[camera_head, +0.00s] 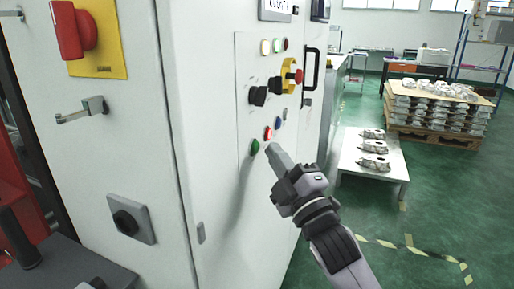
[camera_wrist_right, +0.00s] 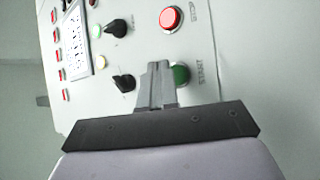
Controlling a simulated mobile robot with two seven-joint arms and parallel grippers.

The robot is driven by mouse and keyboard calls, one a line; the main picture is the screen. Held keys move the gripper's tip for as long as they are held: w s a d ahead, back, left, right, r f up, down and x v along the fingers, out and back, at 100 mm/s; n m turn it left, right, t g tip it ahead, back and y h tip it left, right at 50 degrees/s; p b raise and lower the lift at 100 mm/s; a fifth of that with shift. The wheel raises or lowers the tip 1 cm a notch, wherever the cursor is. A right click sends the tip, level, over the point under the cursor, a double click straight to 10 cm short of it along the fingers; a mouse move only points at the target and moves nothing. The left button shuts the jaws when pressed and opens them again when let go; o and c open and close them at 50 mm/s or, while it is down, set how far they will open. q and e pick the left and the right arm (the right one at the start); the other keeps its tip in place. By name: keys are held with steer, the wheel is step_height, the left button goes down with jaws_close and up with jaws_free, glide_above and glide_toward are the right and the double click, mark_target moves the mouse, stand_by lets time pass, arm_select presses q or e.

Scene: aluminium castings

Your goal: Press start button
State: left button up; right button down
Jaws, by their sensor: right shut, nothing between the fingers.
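The green start button (camera_head: 254,147) is on the white control panel (camera_head: 247,65), at the lower left of the button row. In the right wrist view, the green button (camera_wrist_right: 181,74) is beside the word START, partly hidden by the fingers. My right gripper (camera_head: 274,152) is shut and empty, its fingertips pointing at the panel just right of the green button. In the wrist view the fingertips (camera_wrist_right: 157,66) are just left of the button. I cannot tell whether they touch the panel. My left gripper is not in view.
A red button (camera_head: 268,133) and a blue button (camera_head: 278,122) sit close by on the panel. Black knobs (camera_head: 258,96) and a red emergency stop (camera_head: 294,76) are above. A table (camera_head: 350,166) with castings stands right of the cabinet. Green floor is open at right.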

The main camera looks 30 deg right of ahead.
steer(key=shift+a, duration=0.1)
stand_by(0.4)
steer(key=shift+w+a, duration=0.2)
steer(key=shift+w, duration=0.1)
steer(key=shift+w+a, duration=0.3)
steer(key=shift+w, duration=0.05)
stand_by(0.8)
steer(key=shift+s+d, duration=0.1)
steer(key=shift+s, duration=0.05)
steer(key=shift+s+d+p, duration=0.35)
steer(key=shift+s+d, duration=0.1)
steer(key=shift+s, duration=0.05)
steer(key=s+d, duration=0.3)
steer(key=s, duration=0.1)
steer(key=shift+d+p, duration=0.15)
steer(key=shift+p, duration=0.2)
